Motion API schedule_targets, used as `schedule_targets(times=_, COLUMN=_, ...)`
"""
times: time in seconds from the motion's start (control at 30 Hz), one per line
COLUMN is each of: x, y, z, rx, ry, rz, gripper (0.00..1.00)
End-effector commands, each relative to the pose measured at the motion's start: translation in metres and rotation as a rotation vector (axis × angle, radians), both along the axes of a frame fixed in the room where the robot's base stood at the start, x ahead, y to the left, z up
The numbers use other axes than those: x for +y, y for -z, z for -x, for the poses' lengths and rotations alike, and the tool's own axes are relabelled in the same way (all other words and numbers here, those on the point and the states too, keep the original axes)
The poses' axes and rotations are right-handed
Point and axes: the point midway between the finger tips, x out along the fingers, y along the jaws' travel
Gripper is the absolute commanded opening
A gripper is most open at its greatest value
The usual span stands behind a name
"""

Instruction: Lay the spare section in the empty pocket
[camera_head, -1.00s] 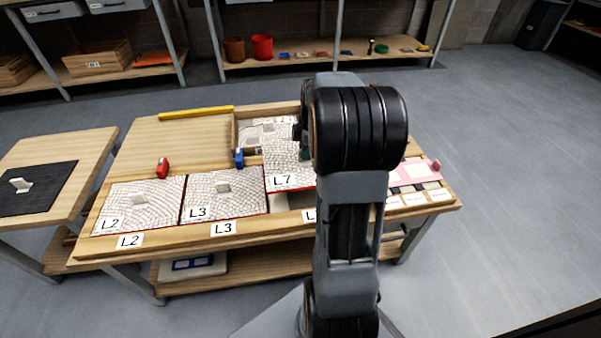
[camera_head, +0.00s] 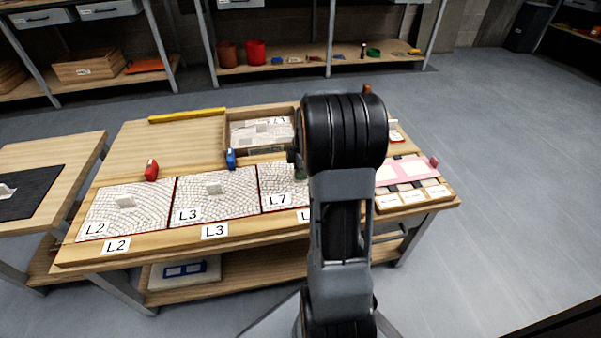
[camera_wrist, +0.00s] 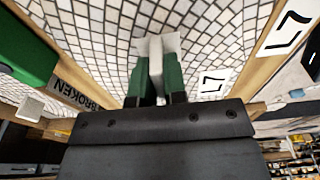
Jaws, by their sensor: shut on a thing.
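The spare section L7 (camera_head: 280,182) is a white mosaic panel, right of panel L3 (camera_head: 233,200) in the row; its right part is hidden behind my arm. My gripper, in the wrist view (camera_wrist: 157,85), has green fingers shut on the white grip block (camera_wrist: 156,48) of the L7 section. The section lies level with the row, over the pocket beside L3. I cannot tell whether it rests on the pocket floor. An L7 label (camera_wrist: 287,33) is on the wooden frame, near the section's own L7 mark (camera_wrist: 213,84).
Panel L2 (camera_head: 97,217) lies at the left. A wooden tray (camera_head: 227,135) behind holds mosaic pieces. A BROKEN label (camera_wrist: 82,82) and a pink sheet (camera_head: 388,177) are nearby.

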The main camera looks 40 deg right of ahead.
Motion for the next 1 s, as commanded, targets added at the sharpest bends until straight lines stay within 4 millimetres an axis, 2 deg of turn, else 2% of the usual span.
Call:
schedule_targets(times=0.03, x=0.001, y=0.002, z=0.000, rx=0.004, ry=0.000, rz=-0.002, gripper=0.15)
schedule_targets(times=0.27, x=0.001, y=0.002, z=0.000, rx=0.003, ry=0.000, rz=-0.001, gripper=0.37)
schedule_targets(times=0.57, x=0.000, y=-0.003, z=0.000, rx=0.002, ry=0.000, rz=-0.001, gripper=0.38)
schedule_targets(times=0.67, x=-0.001, y=-0.014, z=0.000, rx=0.000, ry=0.000, rz=0.000, gripper=0.38)
schedule_targets(times=1.0, x=-0.008, y=-0.078, z=0.004, rx=0.000, ry=0.000, rz=0.000, gripper=0.38)
